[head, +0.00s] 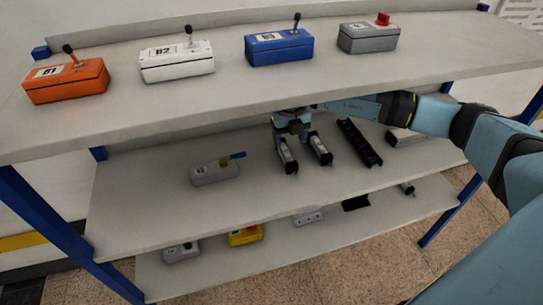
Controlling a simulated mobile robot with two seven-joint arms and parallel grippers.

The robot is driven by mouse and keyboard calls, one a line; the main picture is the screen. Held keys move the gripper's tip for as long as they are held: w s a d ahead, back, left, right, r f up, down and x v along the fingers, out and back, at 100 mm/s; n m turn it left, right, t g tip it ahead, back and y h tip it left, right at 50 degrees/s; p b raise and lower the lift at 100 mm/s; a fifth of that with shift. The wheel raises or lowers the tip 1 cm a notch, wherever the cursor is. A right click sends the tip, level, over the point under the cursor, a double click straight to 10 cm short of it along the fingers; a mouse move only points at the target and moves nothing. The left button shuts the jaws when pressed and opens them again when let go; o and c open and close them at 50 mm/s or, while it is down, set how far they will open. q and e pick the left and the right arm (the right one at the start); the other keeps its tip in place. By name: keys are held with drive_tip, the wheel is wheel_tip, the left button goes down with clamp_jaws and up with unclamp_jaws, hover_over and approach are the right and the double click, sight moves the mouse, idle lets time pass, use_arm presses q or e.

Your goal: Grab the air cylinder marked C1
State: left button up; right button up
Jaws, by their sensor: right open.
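Two small silver cylinders with black ends lie side by side on the middle shelf: a left cylinder (288,157) and a right cylinder (320,149). Both carry small pale labels, too small to read, so I cannot tell which is C1. My right gripper (291,137) reaches in under the top shelf from the right. It is open and empty, pointing down at the far end of the left cylinder. I cannot tell whether its fingers touch it. My left gripper is not in view.
The top shelf (250,93) overhangs my right gripper closely. Several switch boxes stand on the top shelf.

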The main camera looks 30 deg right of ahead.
sight(287, 154)
drive_tip(key=shift+s+f, duration=0.15)
drive_tip(key=shift+f, duration=0.75)
drive_tip(key=f, duration=0.5)
drive_tip(key=shift+w+a+f, duration=0.1)
drive_tip(key=shift+w+f, duration=0.05)
drive_tip(key=shift+w, duration=0.1)
drive_tip(key=shift+c, duration=0.5)
drive_tip(key=c, duration=1.1)
